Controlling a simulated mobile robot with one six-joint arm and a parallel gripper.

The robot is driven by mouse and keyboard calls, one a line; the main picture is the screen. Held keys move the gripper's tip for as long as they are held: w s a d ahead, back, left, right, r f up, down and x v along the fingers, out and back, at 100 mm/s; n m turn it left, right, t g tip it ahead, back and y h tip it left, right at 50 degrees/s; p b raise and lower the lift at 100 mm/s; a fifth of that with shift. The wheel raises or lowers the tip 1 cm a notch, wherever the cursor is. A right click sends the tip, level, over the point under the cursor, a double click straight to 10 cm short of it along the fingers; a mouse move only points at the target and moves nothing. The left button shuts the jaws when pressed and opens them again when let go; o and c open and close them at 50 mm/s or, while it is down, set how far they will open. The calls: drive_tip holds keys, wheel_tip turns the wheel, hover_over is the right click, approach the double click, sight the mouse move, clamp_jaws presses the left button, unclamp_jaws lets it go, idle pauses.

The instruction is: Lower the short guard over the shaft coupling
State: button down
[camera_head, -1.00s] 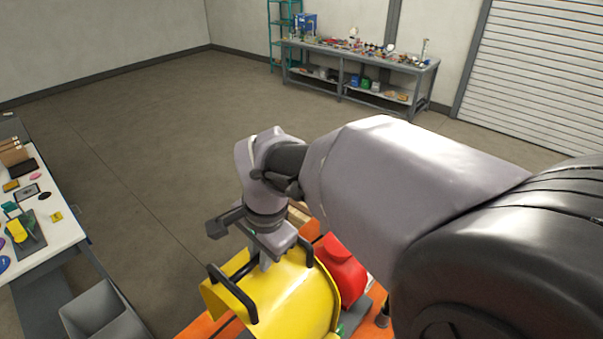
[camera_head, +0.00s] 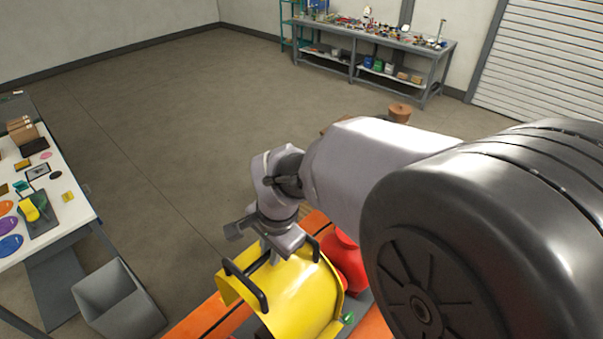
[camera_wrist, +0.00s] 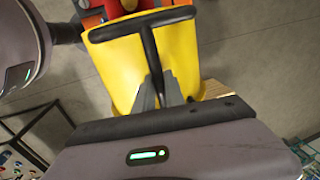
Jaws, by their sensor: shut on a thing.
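The short guard (camera_head: 285,290) is a yellow curved cover with black bar handles. My gripper (camera_head: 272,255) is above it, with its fingers down at the handle (camera_head: 246,287). In the wrist view my gripper (camera_wrist: 162,92) is shut on the black handle (camera_wrist: 145,25), with yellow guard surface (camera_wrist: 115,65) on both sides. The guard is held over the orange skid, beside a red machine part (camera_head: 347,262). The shaft coupling is not visible; the guard and my arm cover that area. I cannot tell how high the guard is above the skid.
The orange skid base (camera_head: 205,317) runs under the guard. A grey bin (camera_head: 118,300) stands on the floor at left, beside a white-topped table (camera_head: 70,205) with small items. A workbench (camera_head: 375,50) is at the back.

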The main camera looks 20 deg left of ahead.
drive_tip(key=shift+f, duration=0.55)
wheel_tip(320, 180, down, 26)
drive_tip(key=b, duration=1.9)
drive_tip(key=shift+s+f+b, duration=0.1)
drive_tip(key=shift+f+b, duration=0.2)
drive_tip(key=shift+b, duration=0.15)
drive_tip(key=c, duration=1.3)
unclamp_jaws()
